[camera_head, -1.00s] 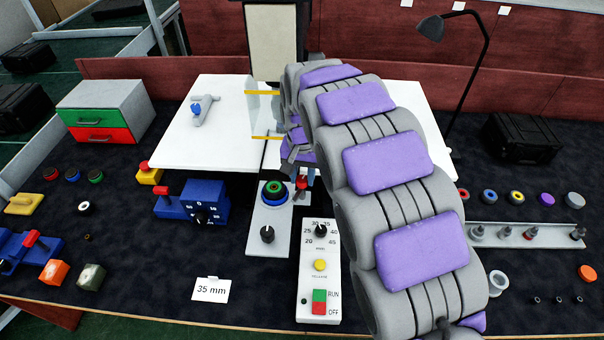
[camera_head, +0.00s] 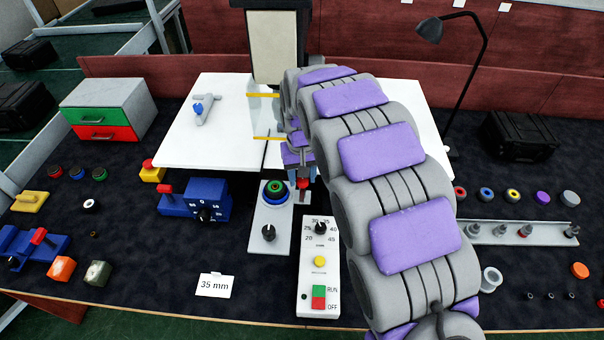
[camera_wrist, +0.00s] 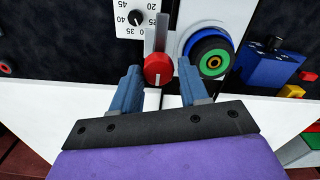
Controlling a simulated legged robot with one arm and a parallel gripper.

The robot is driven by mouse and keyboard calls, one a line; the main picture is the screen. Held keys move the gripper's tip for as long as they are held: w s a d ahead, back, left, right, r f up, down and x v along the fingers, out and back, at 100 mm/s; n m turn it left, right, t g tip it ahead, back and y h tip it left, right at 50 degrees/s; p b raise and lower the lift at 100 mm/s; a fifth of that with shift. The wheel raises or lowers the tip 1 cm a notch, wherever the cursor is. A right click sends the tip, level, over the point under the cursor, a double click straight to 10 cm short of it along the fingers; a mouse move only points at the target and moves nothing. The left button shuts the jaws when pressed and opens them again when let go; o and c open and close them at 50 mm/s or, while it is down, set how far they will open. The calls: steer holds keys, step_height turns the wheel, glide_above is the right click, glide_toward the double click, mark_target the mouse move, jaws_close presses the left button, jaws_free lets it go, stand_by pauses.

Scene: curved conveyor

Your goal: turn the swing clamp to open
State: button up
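The swing clamp shows in the wrist view as a round red knob (camera_wrist: 158,69) with a white mark and a grey bar pointing up the picture. In the head view its red part (camera_head: 303,184) sits just right of the blue-and-green ringed fixture (camera_head: 276,192). My gripper (camera_wrist: 157,66) is open, with one blue finger on each side of the red knob. Gaps show between the fingers and the knob, so I see no grip. In the head view my gripper (camera_head: 302,176) is over the clamp, and my arm hides part of that area.
The ringed fixture (camera_wrist: 210,56) stands close to the clamp, beside one finger. A white control panel (camera_head: 319,270) with a dial, yellow button and RUN/OFF switch is in front. A blue dial box (camera_head: 208,200) is to the left. The white table (camera_head: 200,145) lies behind.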

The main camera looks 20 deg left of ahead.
steer(key=shift+o, duration=1.3)
step_height(320, 180, up, 17)
steer(key=p, duration=0.2)
steer(key=shift+p, duration=0.3)
steer(key=shift+r, duration=0.1)
